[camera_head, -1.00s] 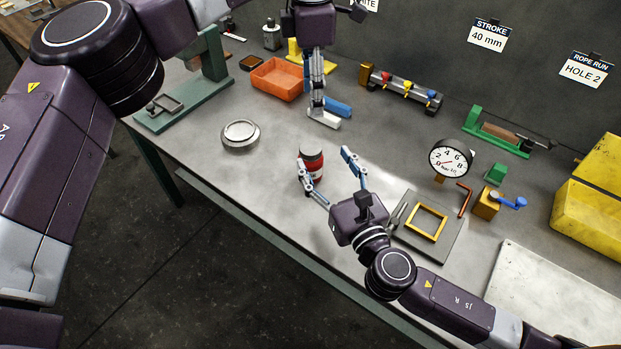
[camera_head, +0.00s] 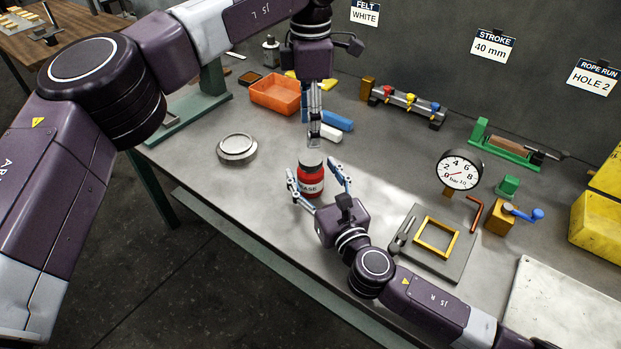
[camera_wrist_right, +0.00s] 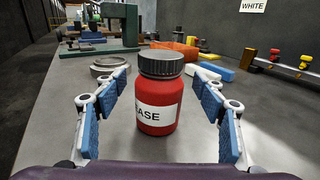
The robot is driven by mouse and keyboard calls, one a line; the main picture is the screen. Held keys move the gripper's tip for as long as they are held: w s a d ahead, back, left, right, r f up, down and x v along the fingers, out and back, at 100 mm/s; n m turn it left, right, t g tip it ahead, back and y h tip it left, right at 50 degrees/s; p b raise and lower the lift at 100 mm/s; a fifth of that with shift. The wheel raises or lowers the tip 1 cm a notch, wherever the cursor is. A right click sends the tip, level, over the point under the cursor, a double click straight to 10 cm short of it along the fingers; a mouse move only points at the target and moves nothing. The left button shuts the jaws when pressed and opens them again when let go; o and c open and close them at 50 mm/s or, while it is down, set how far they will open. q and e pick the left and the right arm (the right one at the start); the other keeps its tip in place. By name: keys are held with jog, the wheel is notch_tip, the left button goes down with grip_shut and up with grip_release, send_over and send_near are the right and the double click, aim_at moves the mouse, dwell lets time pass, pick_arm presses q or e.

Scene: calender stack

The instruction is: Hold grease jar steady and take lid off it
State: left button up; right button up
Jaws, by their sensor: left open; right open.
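The grease jar (camera_head: 311,182) is red with a white label and stands upright on the bench. Its grey ribbed lid (camera_head: 311,160) is on top. In the right wrist view the jar (camera_wrist_right: 158,112) stands between the blue finger pads, with its lid (camera_wrist_right: 160,63) in clear sight and gaps on both sides. My right gripper (camera_head: 319,178) is open, one finger on each side of the jar, not seen touching it. My left gripper (camera_head: 314,140) points down just above and behind the lid; its fingers overlap in the head view, so their gap is hard to see.
A round metal dish (camera_head: 237,149) stands left of the jar. An orange bin (camera_head: 276,97), a blue block (camera_head: 337,121) and a white block (camera_head: 330,133) lie behind. A tray with a yellow frame (camera_head: 437,237) and a dial gauge (camera_head: 459,169) are to the right.

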aim_at(311, 158)
jog(key=shift+w+a, duration=0.2)
jog(key=shift+w, duration=0.2)
grip_shut()
pick_arm(q)
jog(key=m, duration=0.5)
jog(key=shift+m, duration=0.3)
jog(key=m, duration=0.4)
jog(key=shift+m, duration=0.4)
jog(key=m, duration=1.1)
jog(key=shift+m, duration=0.4)
jog(key=shift+f, duration=4)
